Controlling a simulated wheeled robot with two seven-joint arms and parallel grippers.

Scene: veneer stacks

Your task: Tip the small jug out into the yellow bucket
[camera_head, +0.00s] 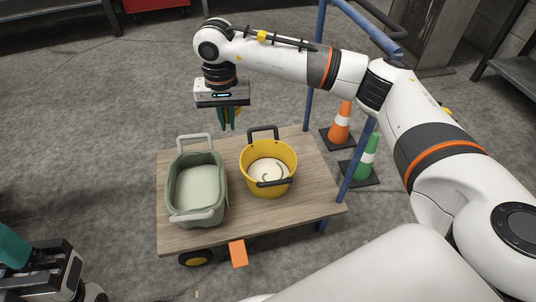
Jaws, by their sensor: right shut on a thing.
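The yellow bucket (253,160) stands upright on the cart's wooden top, its two dark handles at back and front. A pale round surface with thin dark curved marks shows inside it. My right gripper (229,126) points down behind and a little left of the bucket, above its rim in the picture. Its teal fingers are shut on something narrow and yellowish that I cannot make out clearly. I cannot pick out the small jug for certain. My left gripper (12,248) is partly in view at the lower left edge; its fingertips are cut off.
A grey-green tub (197,188) with grey handles stands left of the bucket on the cart top (240,222). Blue cart posts (358,160) rise at the right. An orange cone (340,122) and a green cone (367,158) stand beyond them. The floor left of the cart is clear.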

